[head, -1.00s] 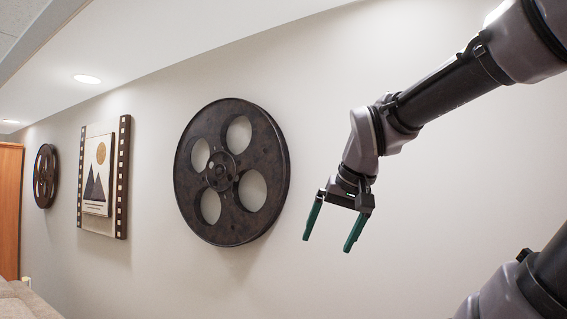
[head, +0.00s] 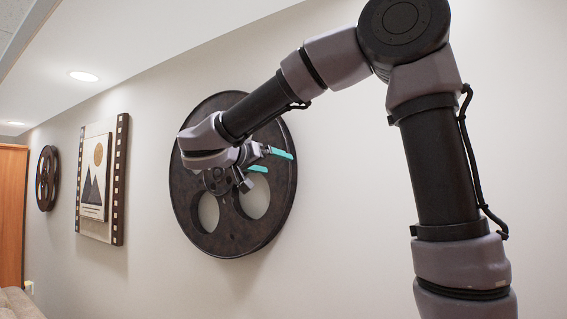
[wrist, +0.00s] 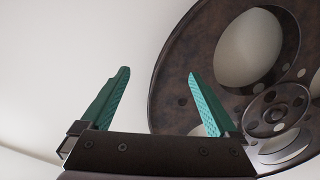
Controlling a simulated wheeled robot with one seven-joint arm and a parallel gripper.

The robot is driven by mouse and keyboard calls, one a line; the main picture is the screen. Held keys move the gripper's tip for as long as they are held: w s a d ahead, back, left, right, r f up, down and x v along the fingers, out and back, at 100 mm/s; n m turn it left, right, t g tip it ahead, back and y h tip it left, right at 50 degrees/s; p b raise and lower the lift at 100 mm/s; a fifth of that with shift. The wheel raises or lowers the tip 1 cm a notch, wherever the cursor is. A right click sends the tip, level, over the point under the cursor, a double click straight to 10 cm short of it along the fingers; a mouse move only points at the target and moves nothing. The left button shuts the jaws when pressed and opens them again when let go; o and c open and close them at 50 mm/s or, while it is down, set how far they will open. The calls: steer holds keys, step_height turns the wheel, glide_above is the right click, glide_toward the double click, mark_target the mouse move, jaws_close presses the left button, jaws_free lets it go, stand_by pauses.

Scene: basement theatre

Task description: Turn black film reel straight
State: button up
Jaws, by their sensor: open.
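The black film reel (head: 235,238) hangs on the wall in the head view, a large dark disc with round holes. Its two lower holes show; my arm hides its upper middle. My gripper (head: 276,161) is open, with green fingers pointing right, in front of the reel's right part. In the wrist view the reel (wrist: 178,88) fills the right side, with its hub at the far right. My gripper (wrist: 158,95) is empty there, its right finger overlapping the reel's rim and its left finger over bare wall. I cannot tell whether it touches the reel.
A framed picture with film-strip edges (head: 121,180) hangs left of the reel. A smaller dark reel (head: 47,178) hangs further left, near an orange-brown wooden panel (head: 12,212). The wall right of the large reel is bare behind my arm. A recessed light (head: 84,76) is above.

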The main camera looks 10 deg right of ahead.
mark_target(283, 162)
steer(key=shift+t, duration=0.6)
steer(key=w+d, duration=0.1)
steer(key=w, duration=0.1)
steer(key=w+d+r, duration=0.1)
steer(key=w+d, duration=0.1)
steer(key=w, duration=0.1)
steer(key=w+d, duration=0.2)
steer(key=w, duration=0.1)
steer(key=shift+r, duration=0.15)
jaws_close()
